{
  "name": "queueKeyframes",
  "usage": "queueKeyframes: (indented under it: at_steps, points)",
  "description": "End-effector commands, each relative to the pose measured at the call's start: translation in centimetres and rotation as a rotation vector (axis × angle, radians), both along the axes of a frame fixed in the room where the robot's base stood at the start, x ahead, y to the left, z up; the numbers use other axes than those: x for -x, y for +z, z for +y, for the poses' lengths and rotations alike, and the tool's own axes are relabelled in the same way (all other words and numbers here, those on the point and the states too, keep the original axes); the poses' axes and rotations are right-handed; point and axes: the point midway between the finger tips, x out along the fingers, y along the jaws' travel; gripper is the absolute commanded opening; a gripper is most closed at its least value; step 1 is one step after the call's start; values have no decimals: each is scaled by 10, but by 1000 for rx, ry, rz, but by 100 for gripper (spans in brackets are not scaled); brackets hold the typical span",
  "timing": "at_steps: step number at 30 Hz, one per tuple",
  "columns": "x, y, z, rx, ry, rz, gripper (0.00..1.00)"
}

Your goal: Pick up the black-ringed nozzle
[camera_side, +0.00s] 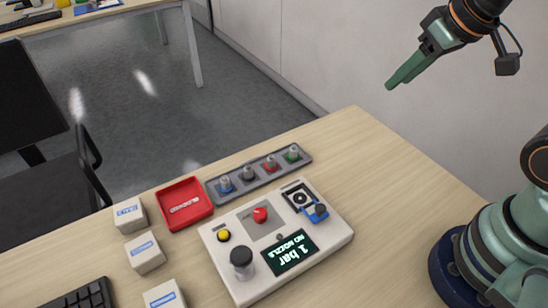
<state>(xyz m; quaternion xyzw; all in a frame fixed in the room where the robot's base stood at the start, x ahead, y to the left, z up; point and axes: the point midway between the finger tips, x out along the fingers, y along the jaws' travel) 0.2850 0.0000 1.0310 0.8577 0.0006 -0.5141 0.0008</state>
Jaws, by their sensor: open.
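The black-ringed nozzle (249,173) stands upright in a grey rack (268,177) behind the white device. It sits between the blue-ringed nozzle (225,184) on its left and the red-ringed nozzle (270,163) on its right. The green-ringed nozzle (293,153) is at the rack's right end. My gripper (392,84) is high at the upper right, well apart from the rack, with its green fingers pointing down and left. The fingers overlap in this view, and nothing shows between them. The gripper is open and empty.
A white device (333,236) with a red knob, yellow button, dark knob and a display reading "1 bar NO NOZZLE" stands before the rack. A red tray (207,207) is left of the rack. Several small boxes (146,258) and a keyboard (80,298) lie left. The right tabletop is clear.

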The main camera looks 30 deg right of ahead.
Motion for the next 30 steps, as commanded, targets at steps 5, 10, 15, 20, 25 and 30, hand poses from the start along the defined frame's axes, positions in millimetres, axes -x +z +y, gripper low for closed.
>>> queueKeyframes:
  at_steps: [5,10,15,20,25,30]
  points:
    - [-14,6,10,25,80,33,42]
    - [-45,12,34,80,263,102,42]
    - [-80,10,66,138,466,168,42]
    - [-110,-3,101,188,659,227,42]
    - [-137,-27,143,239,866,287,42]
    - [-156,-62,187,284,1073,344,42]
